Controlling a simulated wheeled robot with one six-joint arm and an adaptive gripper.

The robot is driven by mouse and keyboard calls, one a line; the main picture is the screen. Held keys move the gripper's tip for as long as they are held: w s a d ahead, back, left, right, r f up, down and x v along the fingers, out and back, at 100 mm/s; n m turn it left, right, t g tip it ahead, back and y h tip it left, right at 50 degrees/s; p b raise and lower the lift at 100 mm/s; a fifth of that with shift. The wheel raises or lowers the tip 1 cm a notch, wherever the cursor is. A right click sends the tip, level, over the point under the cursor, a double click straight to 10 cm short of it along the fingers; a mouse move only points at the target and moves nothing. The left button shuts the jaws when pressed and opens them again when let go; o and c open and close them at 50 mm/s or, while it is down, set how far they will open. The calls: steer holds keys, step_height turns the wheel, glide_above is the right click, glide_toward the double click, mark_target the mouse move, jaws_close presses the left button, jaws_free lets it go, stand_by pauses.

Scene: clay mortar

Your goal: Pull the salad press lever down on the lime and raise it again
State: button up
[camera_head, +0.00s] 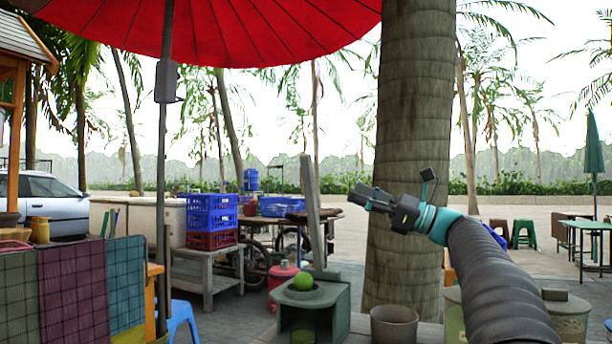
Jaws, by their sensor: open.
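The salad press (336,312) is a grey-green box-like stand at the lower middle, open at the front. Its long grey lever (312,205) stands nearly upright, leaning slightly left at the top. A green lime (303,281) sits in the round seat on top of the press, in front of the lever. Another green round shape shows dimly inside the press's opening. My gripper (358,198) is open and empty, pointing left, to the right of the lever's upper part in the picture. I cannot tell its exact distance from the lever.
A grey pot (394,326) stands right of the press, with lidded containers (567,312) farther right under my arm. A thick palm trunk (411,150) rises behind my gripper. An umbrella pole (162,200) stands left. Stacked crates (212,222) are farther back.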

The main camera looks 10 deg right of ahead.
mark_target(312, 175)
steer(key=p+x, duration=0.1)
steer(key=x, duration=1.2)
steer(key=shift+a, duration=0.15)
jaws_close()
